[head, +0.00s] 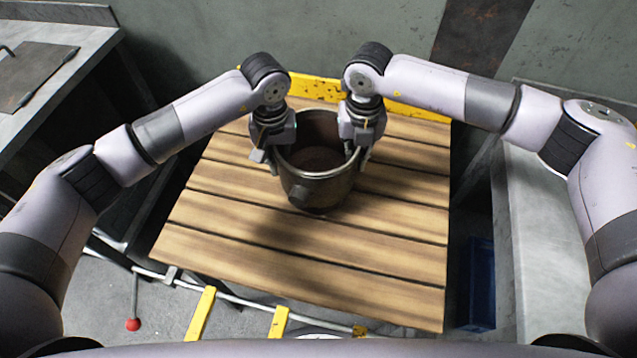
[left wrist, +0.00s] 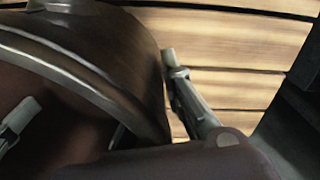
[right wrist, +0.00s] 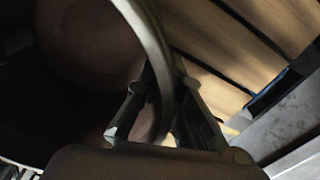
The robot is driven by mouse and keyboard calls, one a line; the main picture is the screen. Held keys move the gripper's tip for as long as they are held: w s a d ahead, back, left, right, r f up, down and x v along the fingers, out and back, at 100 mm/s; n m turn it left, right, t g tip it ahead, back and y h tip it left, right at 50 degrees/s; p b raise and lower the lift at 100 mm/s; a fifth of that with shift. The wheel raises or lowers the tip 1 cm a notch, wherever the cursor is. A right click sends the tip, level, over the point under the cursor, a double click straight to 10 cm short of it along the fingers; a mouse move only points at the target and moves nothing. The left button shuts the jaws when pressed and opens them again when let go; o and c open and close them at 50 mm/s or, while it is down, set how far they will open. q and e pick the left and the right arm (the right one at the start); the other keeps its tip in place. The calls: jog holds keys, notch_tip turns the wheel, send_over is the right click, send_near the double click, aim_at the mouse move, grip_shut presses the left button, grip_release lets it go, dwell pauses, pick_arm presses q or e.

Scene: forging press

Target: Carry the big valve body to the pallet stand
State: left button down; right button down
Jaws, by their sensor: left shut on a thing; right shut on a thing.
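The big valve body (head: 318,185) is a dark metal pot-like casting with a round open top and a stub on its front side. It is upright over the slatted wooden pallet stand (head: 390,215); whether it rests on the slats or hangs just above is hard to tell. My left gripper (head: 270,165) is shut on its left rim, and my right gripper (head: 357,160) is shut on its right rim. In the left wrist view the curved wall (left wrist: 130,60) passes between the fingers. In the right wrist view one finger is inside the rim (right wrist: 155,50) and one outside.
A yellow bar (head: 410,112) edges the stand's back, near a grey wall. A grey bench (head: 60,50) is at left and another grey surface (head: 550,240) at right. A blue crate (head: 481,285) is low on the right. Slats in front of the valve body are clear.

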pick_arm(q)
jog(key=c, duration=1.7)
grip_release()
jog(key=shift+s+r, duration=0.1)
jog(key=shift+s, duration=0.1)
pick_arm(e)
jog(key=c, duration=1.7)
grip_release()
jog(key=shift+s+r, duration=0.1)
jog(key=shift+s, duration=0.1)
pick_arm(q)
jog(key=shift+w, duration=0.1)
pick_arm(e)
jog(key=shift+w, duration=0.1)
pick_arm(q)
notch_tip(320, 180, up, 12)
jog(key=shift+f, duration=0.15)
pick_arm(e)
notch_tip(320, 180, up, 12)
